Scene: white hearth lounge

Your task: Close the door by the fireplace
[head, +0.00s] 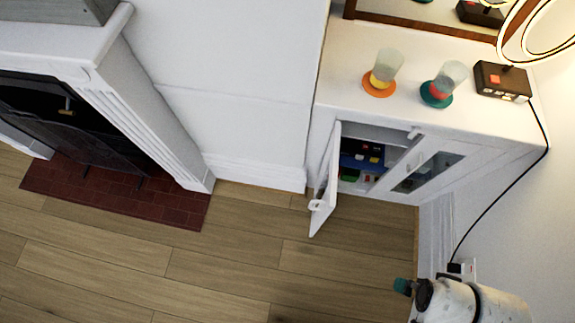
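The white cabinet (470,150) stands right of the fireplace (150,110). Its left door (327,180) stands wide open, swung out over the floor on its left-hand side. A small white handle (317,205) is on its free edge. The opening shows a blue box (352,155) and other small coloured things inside. The right door (428,172), with a dark glass pane, looks shut. My gripper (403,286) appears to be the dark and teal end of my white arm at the bottom right. It is well apart from the open door. Its finger opening cannot be made out.
On the cabinet top stand two glasses on an orange coaster (379,88) and a teal coaster (436,98), and a dark lamp base (502,80). Its cord runs down to a wall socket (462,268). A red brick hearth (115,190) lies at left. The wood floor (250,260) is clear.

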